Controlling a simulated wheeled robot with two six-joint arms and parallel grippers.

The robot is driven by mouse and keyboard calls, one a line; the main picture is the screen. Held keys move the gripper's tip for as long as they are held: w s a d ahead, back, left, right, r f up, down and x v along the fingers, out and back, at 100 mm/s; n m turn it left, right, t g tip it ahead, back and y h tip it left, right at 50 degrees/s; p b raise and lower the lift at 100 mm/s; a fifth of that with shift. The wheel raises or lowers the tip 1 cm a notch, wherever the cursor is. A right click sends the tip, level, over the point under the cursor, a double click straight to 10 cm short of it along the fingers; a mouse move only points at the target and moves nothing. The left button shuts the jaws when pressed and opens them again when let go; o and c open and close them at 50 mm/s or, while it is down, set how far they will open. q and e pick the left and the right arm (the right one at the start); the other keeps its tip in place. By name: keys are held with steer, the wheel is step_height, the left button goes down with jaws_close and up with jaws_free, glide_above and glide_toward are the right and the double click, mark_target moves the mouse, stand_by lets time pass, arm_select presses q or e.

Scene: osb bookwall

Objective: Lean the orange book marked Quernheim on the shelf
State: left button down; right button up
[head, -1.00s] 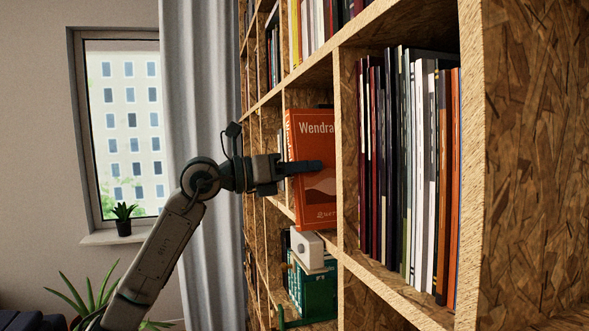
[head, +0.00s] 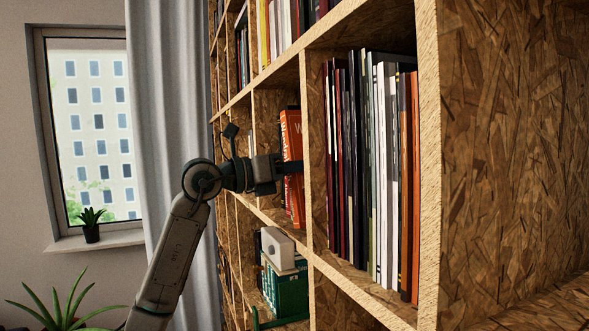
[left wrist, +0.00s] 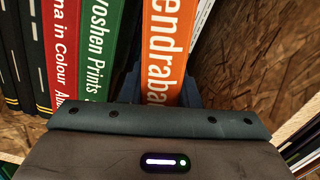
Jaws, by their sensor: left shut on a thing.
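The orange book (head: 291,132) stands roughly upright inside a shelf compartment in the head view. Its spine, with white lettering partly reading "endraba", shows in the left wrist view (left wrist: 168,45). My left gripper (head: 290,168) reaches into the compartment and is shut on the orange book. Its fingers are mostly hidden by the book and the gripper body. In the left wrist view a green book (left wrist: 97,45) stands left of the orange one, with a red book (left wrist: 62,50) beyond it. My right gripper is not in view.
The chipboard shelf's upright divider (head: 316,150) stands just right of the orange book. A row of thin books (head: 360,170) fills the compartment beyond it. Below are a white box (head: 277,247) and a green object (head: 287,293). In the left wrist view, bare chipboard (left wrist: 255,60) shows right of the orange book.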

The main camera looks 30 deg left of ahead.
arm_select(q)
steer(key=shift+s+r, duration=0.1)
steer(key=shift+f, duration=0.25)
stand_by(0.3)
steer(key=c, duration=1.1)
jaws_free()
steer(key=shift+o, duration=0.4)
steer(key=shift+s, duration=0.1)
